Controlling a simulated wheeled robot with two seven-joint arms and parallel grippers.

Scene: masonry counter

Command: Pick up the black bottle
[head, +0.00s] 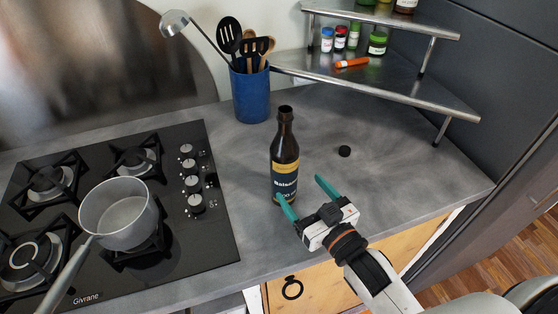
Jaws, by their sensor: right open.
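The black bottle (285,160) stands upright on the grey counter, right of the stove. It is dark glass with an open neck and a label that reads in part "Balsam". My right gripper (302,191) is open, with two teal fingers pointing toward the bottle from the lower right. The left finger overlaps the lower part of the bottle in the picture. The right finger is to the right of the bottle, with counter showing between. I cannot tell whether a finger touches the glass. My left gripper is not in view.
A blue utensil holder (251,94) stands behind. A metal corner shelf (425,92) with jars is at the back right. A gas stove (222,240) with a saucepan (118,214) is at left.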

